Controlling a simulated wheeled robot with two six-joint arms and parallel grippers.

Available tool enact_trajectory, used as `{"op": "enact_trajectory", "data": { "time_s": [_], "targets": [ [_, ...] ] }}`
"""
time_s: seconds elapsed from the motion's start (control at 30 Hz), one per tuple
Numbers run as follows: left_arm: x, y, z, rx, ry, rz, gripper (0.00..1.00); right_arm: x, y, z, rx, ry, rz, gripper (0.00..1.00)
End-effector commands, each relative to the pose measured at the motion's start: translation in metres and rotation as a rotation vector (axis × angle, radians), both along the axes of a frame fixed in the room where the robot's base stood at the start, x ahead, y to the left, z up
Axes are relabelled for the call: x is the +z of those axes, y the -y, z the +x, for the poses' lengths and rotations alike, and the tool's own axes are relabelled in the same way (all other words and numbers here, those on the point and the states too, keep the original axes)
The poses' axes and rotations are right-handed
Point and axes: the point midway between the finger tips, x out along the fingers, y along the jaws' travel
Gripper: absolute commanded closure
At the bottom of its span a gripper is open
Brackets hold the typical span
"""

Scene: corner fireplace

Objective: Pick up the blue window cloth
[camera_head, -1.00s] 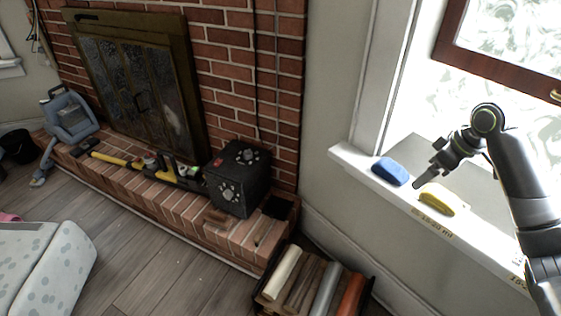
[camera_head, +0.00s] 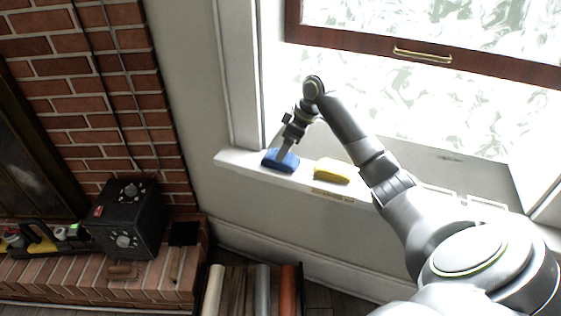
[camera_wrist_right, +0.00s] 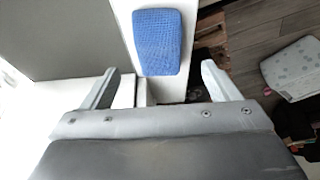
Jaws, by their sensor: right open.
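The blue window cloth (camera_head: 280,161) lies at the left end of the white window sill. In the right wrist view the blue cloth (camera_wrist_right: 157,42) lies ahead of the fingers, and its textured top is in full view. My right gripper (camera_head: 284,150) is over the cloth in the head view. In the wrist view my right gripper (camera_wrist_right: 158,84) is open, with one finger on each side and nothing between the tips. I cannot tell the exact height above the cloth. My left gripper is not in view.
A yellow cloth or sponge (camera_head: 332,170) lies on the sill (camera_head: 232,158) right of the blue cloth. The window frame (camera_head: 240,80) rises behind. A black box (camera_head: 127,217) stands on the brick hearth. Several rolls (camera_head: 262,288) stand in a crate below the sill.

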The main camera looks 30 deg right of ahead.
Motion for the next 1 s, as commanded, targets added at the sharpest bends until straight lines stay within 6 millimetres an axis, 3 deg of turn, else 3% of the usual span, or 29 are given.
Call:
{"op": "enact_trajectory", "data": {
  "time_s": [0.4,0.7,1.0],
  "targets": [
    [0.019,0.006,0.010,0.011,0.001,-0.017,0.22,-0.048,-0.010,0.011,-0.001,-0.002,0.002,0.17],
    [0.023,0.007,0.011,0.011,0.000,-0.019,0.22,-0.051,-0.011,0.013,0.000,0.000,-0.001,0.17],
    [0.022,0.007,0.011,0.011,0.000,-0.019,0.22,-0.051,-0.010,0.013,0.000,0.000,-0.001,0.55]
  ]
}}
